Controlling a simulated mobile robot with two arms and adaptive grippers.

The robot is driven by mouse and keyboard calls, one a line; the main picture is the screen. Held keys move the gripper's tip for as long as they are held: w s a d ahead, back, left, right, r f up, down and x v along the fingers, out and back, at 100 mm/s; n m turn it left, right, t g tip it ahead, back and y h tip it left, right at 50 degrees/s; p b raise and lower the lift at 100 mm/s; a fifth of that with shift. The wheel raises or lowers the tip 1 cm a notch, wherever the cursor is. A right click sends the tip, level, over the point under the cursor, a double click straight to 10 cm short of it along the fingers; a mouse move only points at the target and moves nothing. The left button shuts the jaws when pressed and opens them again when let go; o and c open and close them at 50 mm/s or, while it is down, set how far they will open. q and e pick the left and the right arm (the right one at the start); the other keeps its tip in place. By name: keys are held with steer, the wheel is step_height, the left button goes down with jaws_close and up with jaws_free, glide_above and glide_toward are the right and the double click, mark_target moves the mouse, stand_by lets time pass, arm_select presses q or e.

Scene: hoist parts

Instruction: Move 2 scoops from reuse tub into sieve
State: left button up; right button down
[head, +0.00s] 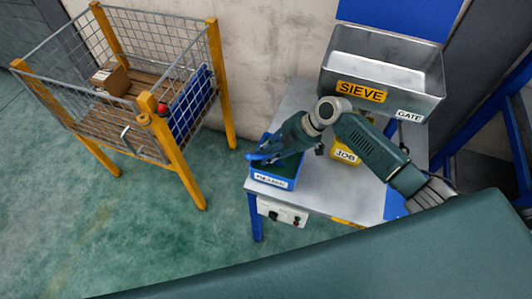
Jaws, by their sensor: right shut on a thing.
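The sieve (385,75) is an open grey metal bin with an orange SIEVE label at the back of the table; its visible inside looks empty. A blue tub (272,181) stands at the table's front left corner. Its small white label is too blurred to read, so I cannot confirm it is the reuse tub. My right gripper (270,151) reaches down at the tub's opening, shut on a blue thing that looks like a scoop (262,157). The gripper and arm hide much of the tub's inside, and any load in the scoop cannot be made out. My left gripper is not in view.
A yellow JOB tub (345,153) stands partly behind my right arm, between the blue tub and the sieve. A GATE label (409,115) is at the sieve's lower right. A wire cage with yellow posts (165,135) stands left of the grey table (320,190), with floor between.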

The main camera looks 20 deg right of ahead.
steer(key=shift+r, duration=0.1)
stand_by(0.5)
step_height(320, 180, up, 9)
steer(key=p, duration=0.7)
steer(key=shift+f, duration=0.2)
